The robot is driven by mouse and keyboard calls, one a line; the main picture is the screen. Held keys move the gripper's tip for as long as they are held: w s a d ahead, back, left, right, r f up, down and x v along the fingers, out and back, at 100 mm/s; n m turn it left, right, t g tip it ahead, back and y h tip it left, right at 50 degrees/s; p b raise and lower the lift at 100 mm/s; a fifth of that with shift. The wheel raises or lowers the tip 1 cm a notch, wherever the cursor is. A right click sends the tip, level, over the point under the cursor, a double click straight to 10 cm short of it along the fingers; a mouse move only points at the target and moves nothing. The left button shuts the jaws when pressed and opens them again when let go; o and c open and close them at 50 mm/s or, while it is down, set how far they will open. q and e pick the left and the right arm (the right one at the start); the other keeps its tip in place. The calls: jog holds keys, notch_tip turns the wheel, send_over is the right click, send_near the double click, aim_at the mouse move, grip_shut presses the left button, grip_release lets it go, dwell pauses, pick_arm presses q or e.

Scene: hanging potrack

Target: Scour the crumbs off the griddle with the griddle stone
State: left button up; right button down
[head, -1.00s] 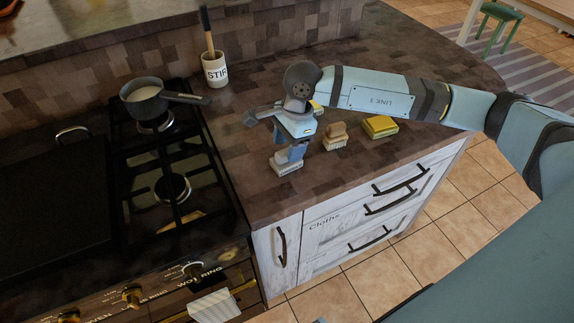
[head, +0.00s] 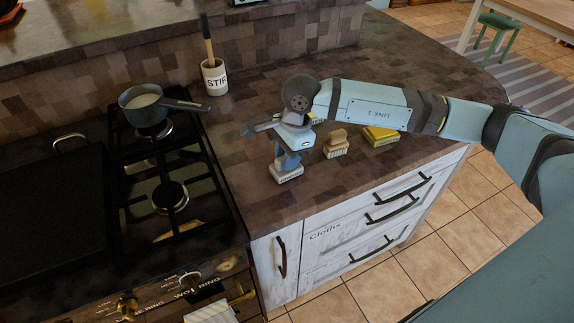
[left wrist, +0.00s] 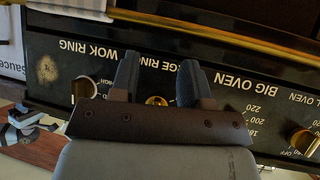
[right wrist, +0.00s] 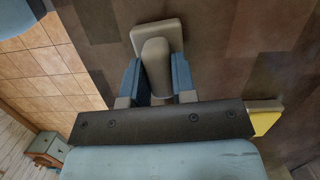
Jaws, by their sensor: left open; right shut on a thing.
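The griddle stone (head: 286,174), a pale block with an upright grey handle, is on the dark counter near its front left part. My right gripper (head: 288,158) points down and is shut on its handle, which also shows between the fingers in the right wrist view (right wrist: 157,65). The block appears to rest on the counter. A broad black slab (head: 50,200) with a metal handle behind it lies at the left of the stove and looks like the griddle. I can make out no crumbs on it. My left gripper (left wrist: 157,80) is open and empty before the stove's knob panel.
A wooden brush (head: 335,146) and yellow sponges (head: 381,135) lie right of the stone. A saucepan (head: 142,104) stands on the rear burner, its handle reaching toward the counter. A STIR crock (head: 214,77) stands behind. The counter between stone and stove is clear.

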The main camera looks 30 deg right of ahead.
jog(key=shift+r+p, duration=1.1)
jog(key=shift+r, duration=1.75)
jog(key=shift+a+r+n+p, duration=0.1)
jog(key=shift+r+n+p, duration=0.15)
jog(key=shift+n+p, duration=0.2)
jog(key=s+r+n+g+h+p, duration=0.1)
jog(key=r+n+p, duration=0.2)
jog(key=n, duration=0.5)
jog(key=s+a+r+n+g+h+p, duration=0.1)
jog(key=s+r+n+p, duration=0.1)
jog(key=n+p, duration=0.4)
jog(key=r+n, duration=0.1)
jog(key=n, duration=0.2)
jog(key=shift+s+r, duration=0.25)
jog(key=shift+a, duration=0.15)
